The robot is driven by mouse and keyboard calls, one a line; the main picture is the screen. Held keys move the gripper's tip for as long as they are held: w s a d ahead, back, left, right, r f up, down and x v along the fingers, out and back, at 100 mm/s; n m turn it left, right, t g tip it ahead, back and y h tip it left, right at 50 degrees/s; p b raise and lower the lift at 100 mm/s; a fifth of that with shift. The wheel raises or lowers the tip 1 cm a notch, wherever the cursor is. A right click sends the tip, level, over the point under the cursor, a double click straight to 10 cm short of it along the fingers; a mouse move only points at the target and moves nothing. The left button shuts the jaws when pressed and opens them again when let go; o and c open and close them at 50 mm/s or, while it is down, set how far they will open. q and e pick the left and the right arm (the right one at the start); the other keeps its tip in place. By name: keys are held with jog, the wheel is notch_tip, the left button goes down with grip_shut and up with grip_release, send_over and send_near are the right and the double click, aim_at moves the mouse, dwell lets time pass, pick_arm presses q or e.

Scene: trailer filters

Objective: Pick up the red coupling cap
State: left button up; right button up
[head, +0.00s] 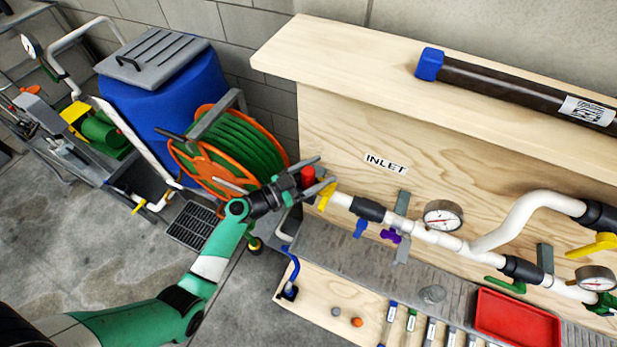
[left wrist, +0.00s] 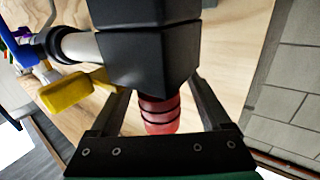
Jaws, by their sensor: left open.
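The red coupling cap (head: 308,176) is at the left end of the white pipe, beside the yellow valve handle (head: 326,196) in the head view. My left gripper (head: 326,170) is open, with its fingers on either side of the cap. In the left wrist view the cap (left wrist: 158,113) shows between the two dark fingers, with gaps on both sides. A black block at the top of that view hides the cap's upper end and the fingers' far parts. My right gripper is in neither view.
A wooden board with an INLET label (head: 386,163) stands behind the pipe. A green hose reel (head: 232,158) and a blue barrel (head: 165,95) are left of the gripper. A pressure gauge (head: 443,216) and a red tray (head: 517,318) are to the right.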

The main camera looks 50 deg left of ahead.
pick_arm(q)
jog(key=shift+w, duration=0.1)
grip_shut()
dwell(0.3)
